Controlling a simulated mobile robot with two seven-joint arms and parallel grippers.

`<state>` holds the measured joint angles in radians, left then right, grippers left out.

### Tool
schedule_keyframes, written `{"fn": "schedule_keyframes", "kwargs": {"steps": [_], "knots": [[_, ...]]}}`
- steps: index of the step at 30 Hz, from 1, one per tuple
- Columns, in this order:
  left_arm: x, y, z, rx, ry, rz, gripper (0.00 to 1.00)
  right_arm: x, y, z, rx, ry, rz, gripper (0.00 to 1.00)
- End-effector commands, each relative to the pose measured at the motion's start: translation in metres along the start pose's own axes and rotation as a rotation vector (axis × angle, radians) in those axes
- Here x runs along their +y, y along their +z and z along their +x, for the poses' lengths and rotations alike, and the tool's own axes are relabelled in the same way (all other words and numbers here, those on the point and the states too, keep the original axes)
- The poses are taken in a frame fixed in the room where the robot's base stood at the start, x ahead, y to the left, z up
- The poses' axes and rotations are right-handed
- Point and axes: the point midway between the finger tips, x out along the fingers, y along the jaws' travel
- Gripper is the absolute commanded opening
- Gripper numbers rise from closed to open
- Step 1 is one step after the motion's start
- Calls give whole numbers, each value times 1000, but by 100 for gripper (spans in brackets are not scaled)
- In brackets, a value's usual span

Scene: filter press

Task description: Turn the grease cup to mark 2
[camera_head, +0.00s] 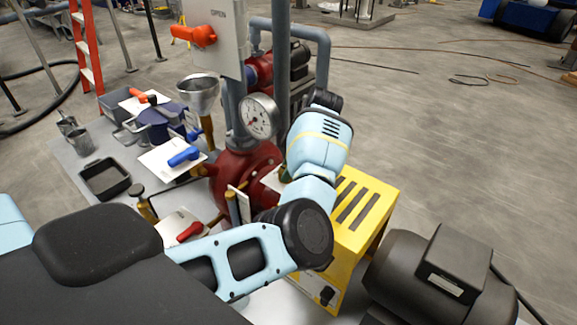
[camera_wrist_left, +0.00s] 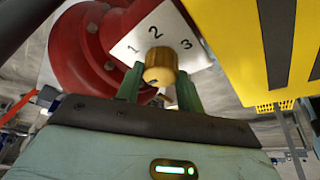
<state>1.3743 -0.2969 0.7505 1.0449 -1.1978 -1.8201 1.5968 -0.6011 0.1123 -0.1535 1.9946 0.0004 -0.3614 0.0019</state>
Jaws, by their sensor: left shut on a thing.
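The grease cup (camera_wrist_left: 159,62) is a ridged brass knob in the wrist view, in front of a white plate (camera_wrist_left: 128,47) marked 1, 2 and 3. Mark 2 stands just above the cup, 1 to its left and 3 to its right. My left gripper (camera_wrist_left: 158,80) has its green fingers on both sides of the cup and is shut on it. A small dark spot shows low on the cup; I cannot tell which mark the cup is set to. In the head view my left arm hides the cup. My right gripper is not in view.
The red pump body (camera_head: 243,172) and a pressure gauge (camera_head: 259,116) stand left of my left wrist. A yellow slotted box (camera_head: 362,210) is close on the right, with a dark motor (camera_head: 440,272) beyond. Blue (camera_head: 184,156) and red (camera_head: 190,232) handles are at left.

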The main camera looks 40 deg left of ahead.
Motion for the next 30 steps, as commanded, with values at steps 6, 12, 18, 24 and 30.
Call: {"fn": "schedule_keyframes", "kwargs": {"steps": [6,12,18,24,30], "knots": [[0,0,-1,0,1,0,15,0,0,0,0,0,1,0],[0,0,-1,0,1,0,53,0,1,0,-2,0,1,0],[0,0,0,0,1,0,59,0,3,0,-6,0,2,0],[0,0,-4,-1,2,0,59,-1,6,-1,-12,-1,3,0],[1,0,-31,-1,4,0,59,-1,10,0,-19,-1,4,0]]}}
